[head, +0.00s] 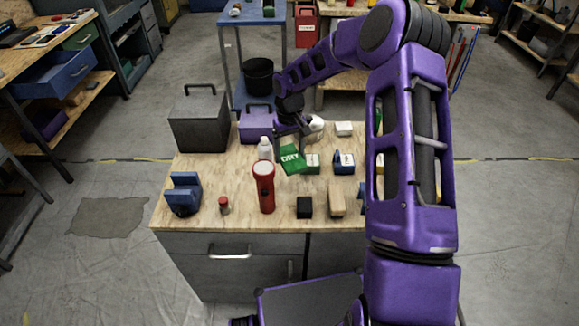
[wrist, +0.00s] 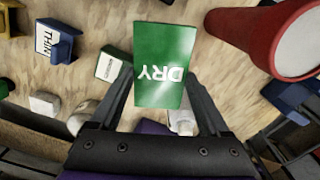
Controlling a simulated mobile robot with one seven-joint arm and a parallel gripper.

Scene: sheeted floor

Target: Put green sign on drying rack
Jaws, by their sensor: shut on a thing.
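The green sign (head: 291,159), lettered DRY, is in my gripper (head: 294,135), above the middle of the workbench. In the wrist view the sign (wrist: 165,58) stands out between the two fingers of my gripper (wrist: 159,92), its lettering upside down. My gripper is shut on it. No piece is clearly marked as the drying rack. A blue stand with upright ends (head: 183,194) sits at the bench's left front. A smaller blue piece (head: 344,162) with a white THIN label is right of the sign; it also shows in the wrist view (wrist: 58,42).
A red flashlight (head: 264,187) stands upright just in front of the sign. A clear bottle (head: 265,148) is left of it. A green-and-white box (head: 312,163) is close on its right. A dark metal box (head: 199,120) and a purple box (head: 256,124) stand at the back.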

